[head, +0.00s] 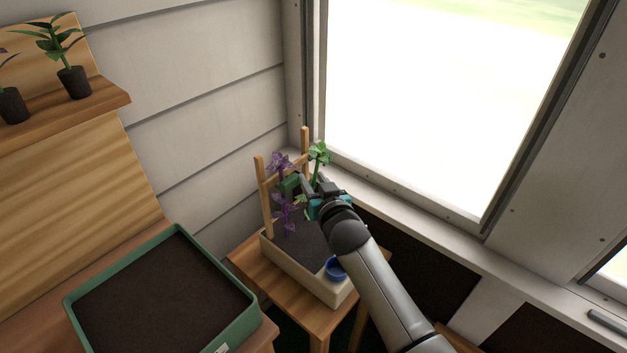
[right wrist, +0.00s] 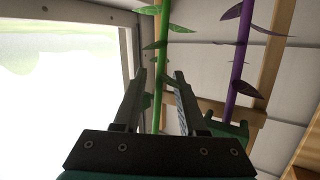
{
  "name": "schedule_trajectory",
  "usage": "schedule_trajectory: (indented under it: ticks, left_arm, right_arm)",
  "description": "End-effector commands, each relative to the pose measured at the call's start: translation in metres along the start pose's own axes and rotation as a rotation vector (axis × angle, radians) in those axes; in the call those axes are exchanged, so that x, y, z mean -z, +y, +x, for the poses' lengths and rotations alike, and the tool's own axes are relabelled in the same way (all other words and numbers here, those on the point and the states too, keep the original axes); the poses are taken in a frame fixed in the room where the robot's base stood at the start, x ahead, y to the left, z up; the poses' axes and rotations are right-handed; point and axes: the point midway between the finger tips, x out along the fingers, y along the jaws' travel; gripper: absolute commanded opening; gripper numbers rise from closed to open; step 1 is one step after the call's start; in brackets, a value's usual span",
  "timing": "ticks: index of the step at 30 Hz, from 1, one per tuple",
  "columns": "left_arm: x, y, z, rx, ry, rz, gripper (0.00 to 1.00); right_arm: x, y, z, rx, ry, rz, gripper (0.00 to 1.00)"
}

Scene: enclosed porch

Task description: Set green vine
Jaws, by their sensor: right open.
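The green vine (head: 319,152) stands upright in a soil-filled planter (head: 300,278), near the right post of a wooden trellis (head: 264,195). A purple vine (head: 281,162) stands to its left. My right gripper (head: 313,183) is at the green vine's stem and open. In the right wrist view the green stem (right wrist: 164,50) shows between the two fingers (right wrist: 160,82); I cannot tell whether either finger touches it. A dark green clip-like piece (head: 291,184) is beside the purple stem; it also shows in the right wrist view (right wrist: 228,129). My left gripper is out of view.
The planter stands on a small wooden table (head: 247,259) in the corner by the window. A blue cup (head: 335,268) is at its front right. A green-rimmed soil tray (head: 240,290) is at lower left. A shelf (head: 105,97) holds potted plants at upper left.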

Motion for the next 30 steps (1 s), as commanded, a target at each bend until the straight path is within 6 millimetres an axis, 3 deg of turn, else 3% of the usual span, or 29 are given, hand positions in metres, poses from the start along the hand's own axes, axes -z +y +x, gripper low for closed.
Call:
schedule_trajectory:
  ticks: [5, 11, 30]
  left_arm:
    - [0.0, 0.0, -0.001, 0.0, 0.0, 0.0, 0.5]
    - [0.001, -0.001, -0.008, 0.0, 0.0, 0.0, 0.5]
    - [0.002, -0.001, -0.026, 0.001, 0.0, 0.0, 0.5]
  right_arm:
    - [0.0, 0.001, -0.003, -0.001, -0.001, 0.0, 0.41]
    - [0.001, 0.001, -0.023, 0.0, 0.0, -0.001, 0.41]
    - [0.0, 0.0, -0.127, 0.0, -0.001, 0.0, 0.41]
